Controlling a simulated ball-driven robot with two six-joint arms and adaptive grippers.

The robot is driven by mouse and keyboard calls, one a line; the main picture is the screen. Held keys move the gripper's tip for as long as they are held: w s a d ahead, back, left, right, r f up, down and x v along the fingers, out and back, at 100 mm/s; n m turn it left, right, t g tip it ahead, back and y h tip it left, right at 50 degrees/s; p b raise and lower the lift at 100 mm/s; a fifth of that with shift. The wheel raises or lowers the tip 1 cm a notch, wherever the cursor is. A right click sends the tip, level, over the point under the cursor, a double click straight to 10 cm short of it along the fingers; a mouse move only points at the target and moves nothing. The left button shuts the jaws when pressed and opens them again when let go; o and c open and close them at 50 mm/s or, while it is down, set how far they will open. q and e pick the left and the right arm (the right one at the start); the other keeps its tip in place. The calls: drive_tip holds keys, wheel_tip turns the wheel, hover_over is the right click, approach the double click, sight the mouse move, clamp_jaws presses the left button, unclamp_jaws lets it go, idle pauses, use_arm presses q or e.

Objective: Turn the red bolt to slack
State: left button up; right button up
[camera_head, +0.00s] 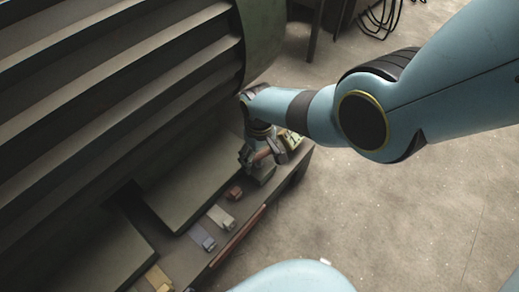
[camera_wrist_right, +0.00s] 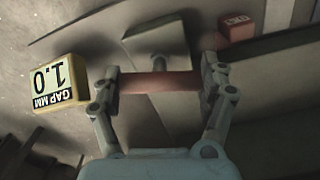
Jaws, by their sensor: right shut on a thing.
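The red bolt (camera_wrist_right: 160,82) shows in the right wrist view as a dull red bar lying across between my fingers. My right gripper (camera_wrist_right: 162,75) is shut on it, one finger at each end. In the head view my right gripper (camera_head: 252,153) is at the far end of the ledge, with the red bar (camera_head: 263,154) partly visible beside it. A grey block (camera_wrist_right: 155,42) lies just beyond the bar. A yellow gauge (camera_wrist_right: 60,84) reads "GAP MM 1.0", upside down in the wrist view; it is at the ledge's far end in the head view (camera_head: 293,139). My left gripper is not in view.
Along the ledge stand small red (camera_head: 233,192), pale (camera_head: 222,217), blue (camera_head: 203,238) and yellow (camera_head: 158,279) blocks. A long red rod (camera_head: 238,236) runs along its front edge. A large ribbed wall (camera_head: 110,95) rises at left. Open floor (camera_head: 400,215) lies at right.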

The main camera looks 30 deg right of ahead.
sight(259, 156)
drive_tip(key=o, duration=0.9)
drive_tip(key=shift+o, duration=1.3)
wheel_tip(259, 156, up, 12)
